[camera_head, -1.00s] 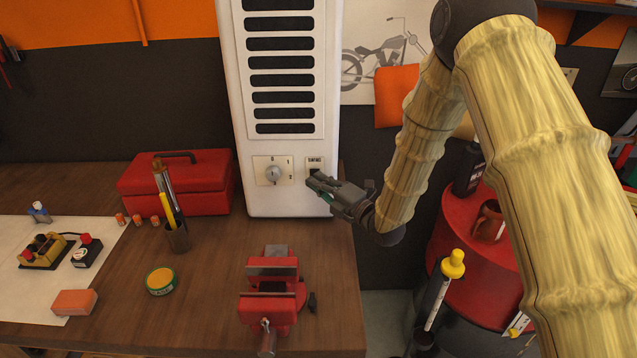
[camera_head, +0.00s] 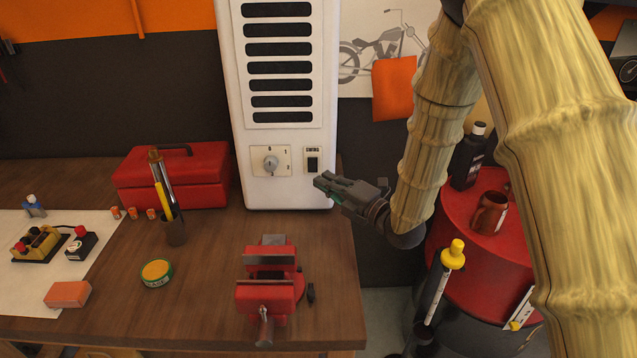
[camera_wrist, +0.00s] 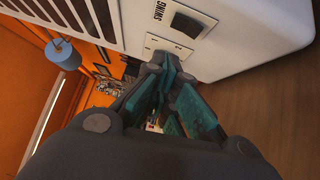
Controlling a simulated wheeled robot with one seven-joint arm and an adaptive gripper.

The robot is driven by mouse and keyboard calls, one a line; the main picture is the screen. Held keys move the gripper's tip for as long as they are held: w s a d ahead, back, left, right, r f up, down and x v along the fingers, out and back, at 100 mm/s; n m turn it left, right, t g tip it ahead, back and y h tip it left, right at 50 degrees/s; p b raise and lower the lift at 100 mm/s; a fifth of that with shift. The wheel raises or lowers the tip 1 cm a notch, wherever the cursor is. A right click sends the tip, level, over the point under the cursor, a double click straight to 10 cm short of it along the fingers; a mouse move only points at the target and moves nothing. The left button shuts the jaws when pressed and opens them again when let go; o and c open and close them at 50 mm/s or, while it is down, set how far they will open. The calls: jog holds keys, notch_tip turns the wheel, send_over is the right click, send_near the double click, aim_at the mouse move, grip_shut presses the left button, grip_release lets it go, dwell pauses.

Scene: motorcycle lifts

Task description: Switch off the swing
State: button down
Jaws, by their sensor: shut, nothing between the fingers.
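The swing switch (camera_head: 313,163) is a small dark rocker on a pale plate, low on the front of a white vented unit (camera_head: 233,120). It also shows at the top of the wrist view (camera_wrist: 190,24), with the label SWING beside it. Left of it on the unit is a round knob (camera_head: 271,163) with numbered marks. My gripper (camera_head: 320,184) is shut and empty, just below and right of the switch, and its tips look apart from it. In the wrist view the teal-padded fingers (camera_wrist: 165,68) meet close to the knob plate. Which way the rocker is tipped I cannot tell.
On the bench (camera_head: 215,270) stand a red toolbox (camera_head: 172,180), a pen cup (camera_head: 173,232), a green-rimmed tin (camera_head: 157,273) and a red vise (camera_head: 267,295). Open air lies between vise and unit.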

jog(key=b+v, duration=0.2)
jog(key=v, duration=0.4)
jog(key=shift+d+r, duration=0.15)
jog(key=shift+r, duration=0.2)
